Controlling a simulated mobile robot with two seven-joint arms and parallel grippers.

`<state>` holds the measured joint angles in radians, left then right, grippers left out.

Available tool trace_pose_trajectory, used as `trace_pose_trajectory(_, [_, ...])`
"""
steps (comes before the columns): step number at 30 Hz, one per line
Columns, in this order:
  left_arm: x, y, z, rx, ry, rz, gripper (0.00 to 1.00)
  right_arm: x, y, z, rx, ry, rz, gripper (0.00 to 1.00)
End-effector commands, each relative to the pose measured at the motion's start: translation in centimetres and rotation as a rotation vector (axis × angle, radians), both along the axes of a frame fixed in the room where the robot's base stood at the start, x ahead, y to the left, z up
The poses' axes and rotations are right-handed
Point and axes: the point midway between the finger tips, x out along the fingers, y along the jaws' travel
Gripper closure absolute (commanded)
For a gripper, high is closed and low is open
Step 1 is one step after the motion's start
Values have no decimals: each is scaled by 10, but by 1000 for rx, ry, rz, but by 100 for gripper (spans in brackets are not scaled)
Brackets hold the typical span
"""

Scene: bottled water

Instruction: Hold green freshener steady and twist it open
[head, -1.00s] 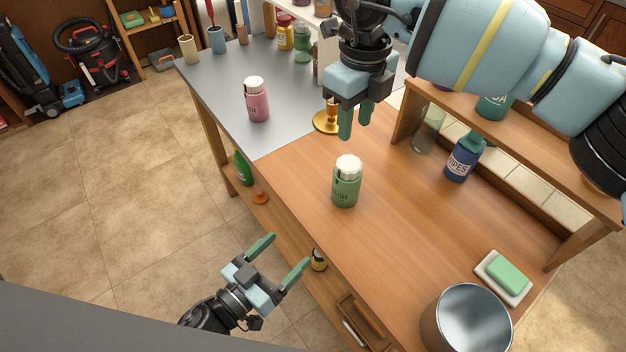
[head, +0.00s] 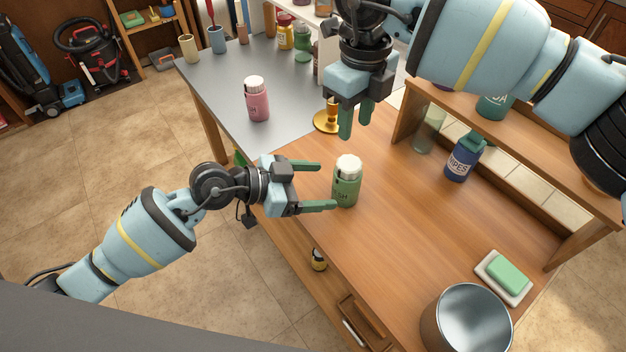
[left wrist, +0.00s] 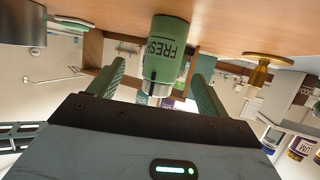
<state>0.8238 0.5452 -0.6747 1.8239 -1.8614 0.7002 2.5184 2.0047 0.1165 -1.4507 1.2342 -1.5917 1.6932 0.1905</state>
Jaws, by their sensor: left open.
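The green freshener (head: 346,185) is a green bottle with a white cap, standing upright on the wooden tabletop. My left gripper (head: 328,186) is open, to the left of the bottle, its fingers pointing at it. In the left wrist view the freshener (left wrist: 166,50) shows upside down, with its label partly readable, ahead of and between the two open fingers (left wrist: 158,82). I cannot tell whether a finger touches it. My right gripper (head: 354,122) hangs above and behind the bottle, fingers pointing down, with nothing visible between them; its jaw gap is hard to judge from this angle.
A pink bottle (head: 257,100) stands on the grey surface to the left. A gold candlestick-like object (head: 327,120) stands behind the freshener. A blue wipes bottle (head: 462,158) is near the wooden shelf (head: 530,135). A metal pot (head: 470,325) and green soap (head: 508,273) are at front right.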

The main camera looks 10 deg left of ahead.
Motion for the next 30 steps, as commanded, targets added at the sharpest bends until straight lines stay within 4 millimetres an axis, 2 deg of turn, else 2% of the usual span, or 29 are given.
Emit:
trace_pose_trajectory(11, [7, -1, -1, 22, 10, 10, 22, 0, 0, 0, 0, 0, 0, 64])
trace_pose_trajectory(24, [31, -49, -23, 20, 9, 9, 22, 0, 0, 0, 0, 0, 0, 64])
trace_pose_trajectory(30, [36, -60, -28, 21, 8, 10, 22, 0, 0, 0, 0, 0, 0, 64])
